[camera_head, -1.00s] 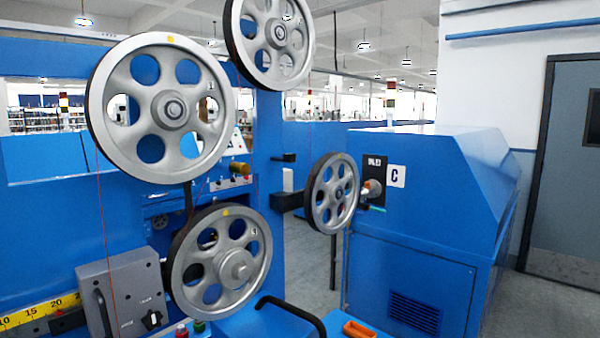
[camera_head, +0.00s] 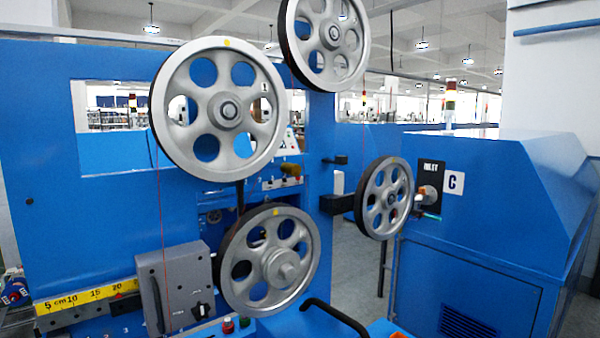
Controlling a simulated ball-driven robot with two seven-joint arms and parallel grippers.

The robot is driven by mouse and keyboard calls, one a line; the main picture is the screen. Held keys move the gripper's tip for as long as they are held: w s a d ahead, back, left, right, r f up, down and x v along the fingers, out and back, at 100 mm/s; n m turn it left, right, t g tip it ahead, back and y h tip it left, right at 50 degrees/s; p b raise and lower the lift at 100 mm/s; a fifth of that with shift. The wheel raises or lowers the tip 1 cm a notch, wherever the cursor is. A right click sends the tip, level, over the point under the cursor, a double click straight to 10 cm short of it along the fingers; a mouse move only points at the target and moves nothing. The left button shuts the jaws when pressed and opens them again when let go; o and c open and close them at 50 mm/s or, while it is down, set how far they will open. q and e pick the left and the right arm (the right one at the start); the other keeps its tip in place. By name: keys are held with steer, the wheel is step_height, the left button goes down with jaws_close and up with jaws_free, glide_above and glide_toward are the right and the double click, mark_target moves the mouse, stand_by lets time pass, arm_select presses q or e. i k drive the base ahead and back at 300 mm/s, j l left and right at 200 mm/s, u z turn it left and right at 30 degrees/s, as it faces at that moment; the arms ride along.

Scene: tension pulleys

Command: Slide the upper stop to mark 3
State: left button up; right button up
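A yellow centimetre scale (camera_head: 85,298) runs along the blue machine at the lower left, with figures 5 to 20 readable. Below it is a dark rail (camera_head: 88,315), and small white numbers, apparently including a 3 (camera_head: 113,331), show on the blue face under the rail. The rail's right end passes behind a grey box (camera_head: 176,285). I cannot tell which part is the upper stop. Neither of my grippers is in view.
Large spoked pulleys stand in front of the blue panel: one upper left (camera_head: 222,108), one top (camera_head: 327,38), one lower (camera_head: 270,262) and one right (camera_head: 385,197). A thin red cord hangs past the grey box. A blue cabinet marked C (camera_head: 480,240) stands right.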

mark_target(294, 170)
steer(key=i+l, duration=0.35)
steer(key=i+l+u, duration=0.1)
steer(key=i+l, duration=0.2)
steer(key=l, duration=0.2)
steer(key=i+l, duration=0.35)
steer(key=l, duration=0.15)
